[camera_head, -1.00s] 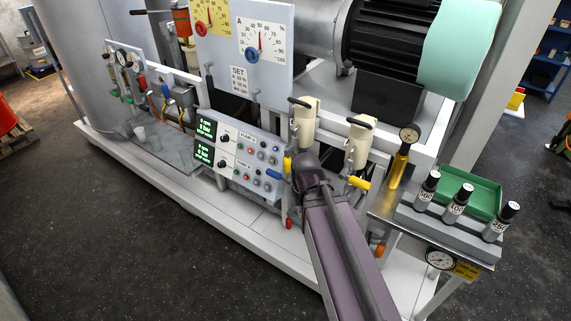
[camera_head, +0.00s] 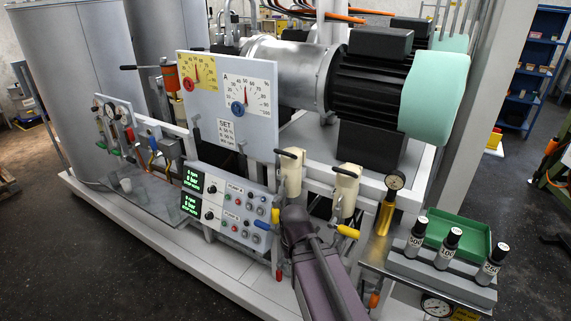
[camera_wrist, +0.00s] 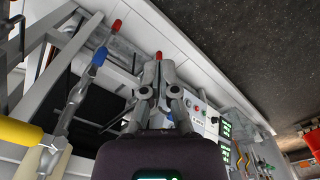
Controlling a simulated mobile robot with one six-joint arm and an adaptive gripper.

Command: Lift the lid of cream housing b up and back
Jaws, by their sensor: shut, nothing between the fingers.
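Two cream housings stand side by side at the front of the skid: a left one (camera_head: 291,182) and a right one (camera_head: 345,194). Each has a cream top with a black handle, and both tops look closed. I cannot read a letter on either, so I cannot tell which is b. My arm reaches up from the bottom of the head view and ends below and in front of the housings; its fingers are hidden there. In the wrist view my gripper (camera_wrist: 160,72) is shut and empty, over the pale skid frame. Neither housing body shows clearly there.
The control panel (camera_head: 228,205) is to the left. A brass cylinder with a gauge (camera_head: 387,212) and a steel shelf with black-capped bottles (camera_head: 450,243) are to the right.

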